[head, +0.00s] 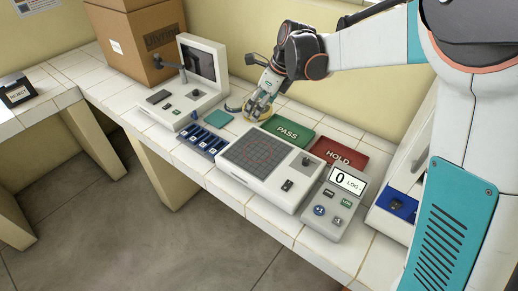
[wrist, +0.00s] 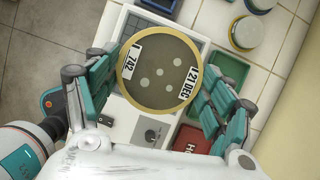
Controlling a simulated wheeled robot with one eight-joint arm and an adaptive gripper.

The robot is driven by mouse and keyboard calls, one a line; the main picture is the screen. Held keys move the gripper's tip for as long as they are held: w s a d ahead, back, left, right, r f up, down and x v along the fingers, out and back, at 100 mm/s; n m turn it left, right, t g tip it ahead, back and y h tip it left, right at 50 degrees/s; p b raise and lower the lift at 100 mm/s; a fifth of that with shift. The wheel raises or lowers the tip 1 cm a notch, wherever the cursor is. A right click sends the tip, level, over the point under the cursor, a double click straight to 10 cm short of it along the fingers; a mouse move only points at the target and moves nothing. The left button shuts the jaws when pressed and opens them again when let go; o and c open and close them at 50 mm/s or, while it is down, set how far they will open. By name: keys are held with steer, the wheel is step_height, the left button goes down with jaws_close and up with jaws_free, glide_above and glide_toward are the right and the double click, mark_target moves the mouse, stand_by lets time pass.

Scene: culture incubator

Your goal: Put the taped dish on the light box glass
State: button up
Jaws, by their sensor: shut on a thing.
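My gripper (wrist: 160,95) is shut on a round dish (wrist: 158,92) with a yellow rim, a tan face, pale spots and two white labels reading "742" and "21 DEC". The fingers are on its left and right sides. In the head view my gripper (head: 262,108) is above the back of the bench, behind the light box, and mostly hides the dish. The light box (head: 240,178) is white with a dark gridded glass (head: 265,157); nothing lies on the glass. In the wrist view the light box (wrist: 122,112) is partly hidden beneath the dish.
A green PASS tray (head: 287,133) and a red HOLD tray (head: 338,154) lie behind the light box. A counter (head: 340,197) reading 0 stands right of it, a blue rack (head: 201,140) left. Two other dishes, one yellow-rimmed (wrist: 248,32) and one blue-rimmed (wrist: 262,5), sit on the bench.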

mark_target(257, 151)
step_height(257, 151, down, 18)
steer(key=b, duration=0.4)
steer(key=shift+f, duration=0.15)
steer(key=o, duration=1.1)
